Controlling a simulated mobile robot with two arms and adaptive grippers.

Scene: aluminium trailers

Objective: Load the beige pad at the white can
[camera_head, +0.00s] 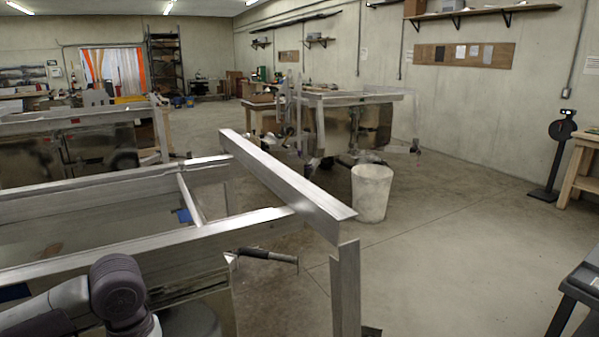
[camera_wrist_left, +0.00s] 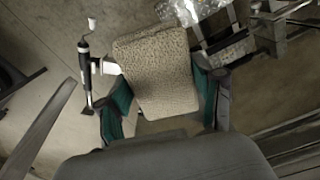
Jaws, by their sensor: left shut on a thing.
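The white can (camera_head: 371,193) stands upright on the concrete floor in the head view, right of the near trailer's frame. The beige pad (camera_wrist_left: 158,70) fills the middle of the left wrist view, with a rough, woven-looking surface. My left gripper (camera_wrist_left: 162,90) is shut on the pad, with its green-lined fingers on both sides. In the head view my left arm comes in at the lower left; its gripper and the pad do not show there. My right gripper is in neither view.
The near aluminium trailer (camera_head: 290,193) with its raised rail lies between my left arm and the can. A dark crank handle (camera_head: 266,256) sticks out from it. Another trailer (camera_head: 340,98) stands behind the can. The floor right of the can is clear.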

